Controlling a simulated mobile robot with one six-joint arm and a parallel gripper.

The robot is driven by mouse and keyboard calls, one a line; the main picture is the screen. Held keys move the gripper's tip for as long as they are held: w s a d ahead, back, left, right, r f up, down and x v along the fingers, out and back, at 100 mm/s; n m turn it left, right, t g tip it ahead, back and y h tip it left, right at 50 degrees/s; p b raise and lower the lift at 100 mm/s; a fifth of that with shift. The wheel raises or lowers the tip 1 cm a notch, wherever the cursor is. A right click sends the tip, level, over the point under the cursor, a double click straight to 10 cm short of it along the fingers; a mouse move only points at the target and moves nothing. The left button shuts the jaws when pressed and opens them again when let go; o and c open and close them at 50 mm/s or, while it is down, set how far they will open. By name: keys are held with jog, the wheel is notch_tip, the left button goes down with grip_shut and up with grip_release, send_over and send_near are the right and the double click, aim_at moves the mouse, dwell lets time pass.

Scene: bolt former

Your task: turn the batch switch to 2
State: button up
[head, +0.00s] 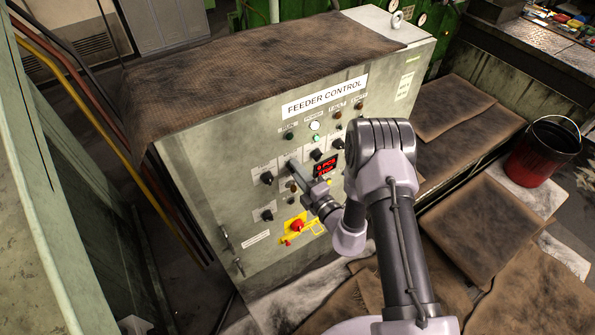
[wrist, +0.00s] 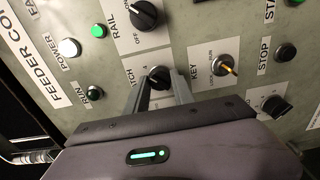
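The batch switch (wrist: 160,77) is a black rotary knob on a white plate in the wrist view. Its label is partly covered, with only "TCH" readable. My gripper (wrist: 158,92) has its two grey fingers on either side of this knob, pointing at the panel. I cannot tell whether the fingers touch the knob. The knob's position numbers are hidden behind the fingers.
Around it in the wrist view are the rail knob (wrist: 146,15), the key switch (wrist: 226,68), a black stop button (wrist: 285,52) and another knob (wrist: 276,106). A red emergency stop (head: 297,226) on yellow sits low on the panel. A red bucket (head: 545,152) stands at the right.

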grip_shut()
jog(key=shift+n+b, duration=5.2)
jog(key=shift+n, duration=3.7)
